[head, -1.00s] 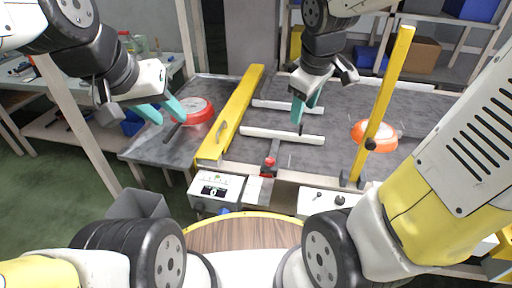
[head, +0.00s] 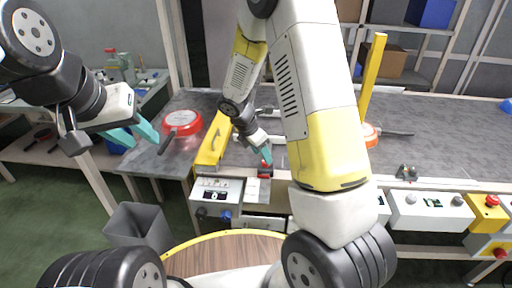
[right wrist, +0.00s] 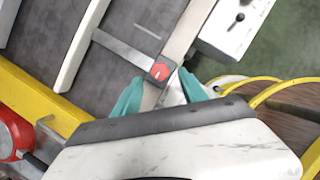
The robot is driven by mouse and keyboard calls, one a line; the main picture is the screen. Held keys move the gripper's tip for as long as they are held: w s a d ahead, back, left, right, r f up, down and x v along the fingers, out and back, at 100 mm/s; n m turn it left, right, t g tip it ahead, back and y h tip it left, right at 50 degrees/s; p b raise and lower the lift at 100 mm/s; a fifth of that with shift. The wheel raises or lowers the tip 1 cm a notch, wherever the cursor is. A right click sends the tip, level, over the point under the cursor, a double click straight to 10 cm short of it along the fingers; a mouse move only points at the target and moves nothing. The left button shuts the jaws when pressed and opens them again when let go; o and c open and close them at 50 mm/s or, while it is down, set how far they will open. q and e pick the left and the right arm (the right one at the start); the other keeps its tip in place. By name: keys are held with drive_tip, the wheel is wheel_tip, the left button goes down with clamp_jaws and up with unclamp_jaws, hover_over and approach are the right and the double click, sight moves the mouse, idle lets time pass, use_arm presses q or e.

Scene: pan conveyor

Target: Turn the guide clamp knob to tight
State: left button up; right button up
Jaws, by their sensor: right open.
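The guide clamp knob is a small red knob on a bracket at the front edge of the conveyor. It shows in the right wrist view (right wrist: 160,72) with a pale pointer mark beside it, and partly below my gripper in the head view (head: 265,174). My right gripper (head: 266,156) is open and points down at the knob. In the right wrist view its teal fingertips (right wrist: 160,84) lie either side of the knob; I cannot tell whether they touch it. My left gripper (head: 145,143) is open and empty, left of the conveyor's left pan.
A yellow guide rail (head: 213,145) lies left of the knob. A red pan (head: 182,123) sits further left; an orange-red pan (head: 371,136) is partly hidden behind my right arm. A control box (head: 216,194) stands front left. A grey bin (head: 140,228) is on the floor side.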

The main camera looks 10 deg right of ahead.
drive_tip(key=shift+x, duration=1.85)
clamp_jaws()
